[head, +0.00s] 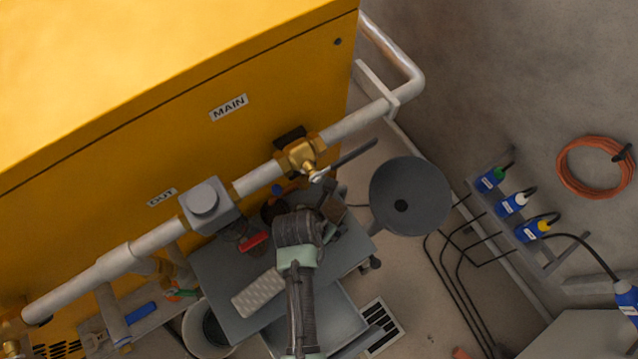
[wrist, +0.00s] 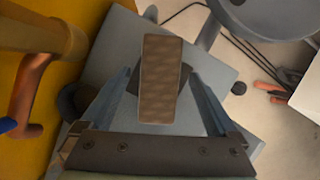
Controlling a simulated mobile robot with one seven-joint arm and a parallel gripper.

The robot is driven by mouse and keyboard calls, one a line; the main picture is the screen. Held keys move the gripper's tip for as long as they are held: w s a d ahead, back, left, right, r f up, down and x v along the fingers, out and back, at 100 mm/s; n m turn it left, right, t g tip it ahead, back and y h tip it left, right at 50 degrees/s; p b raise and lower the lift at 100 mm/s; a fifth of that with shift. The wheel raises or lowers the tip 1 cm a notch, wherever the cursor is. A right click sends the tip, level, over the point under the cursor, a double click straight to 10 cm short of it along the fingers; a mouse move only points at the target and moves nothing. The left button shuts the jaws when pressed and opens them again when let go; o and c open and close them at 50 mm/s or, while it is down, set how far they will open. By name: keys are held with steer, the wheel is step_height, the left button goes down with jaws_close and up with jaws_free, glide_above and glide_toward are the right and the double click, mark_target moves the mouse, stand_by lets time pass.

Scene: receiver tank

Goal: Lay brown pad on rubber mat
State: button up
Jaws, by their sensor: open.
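The brown pad (wrist: 159,80), a long textured block, lies between the fingers of my gripper (wrist: 158,84) in the wrist view. A gap shows on each side of it, so the gripper is open around it and not closed on it. A dark flat piece, apparently the rubber mat (wrist: 187,85), shows at both sides under the pad. The pad appears to lie across it, but I cannot tell whether they touch. In the head view my gripper (head: 318,208) reaches down over the grey cart top, and a brown corner, likely the pad (head: 335,213), shows beside it.
The grey cart top (head: 219,272) carries a light patterned pad (head: 258,293) and a red object (head: 253,241). A grey funnel (head: 410,197) stands close on the right. The yellow tank (head: 120,150) and its pipe with a brass valve (head: 300,158) border the back.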

steer(key=p+v, duration=0.2)
steer(key=v, duration=0.7)
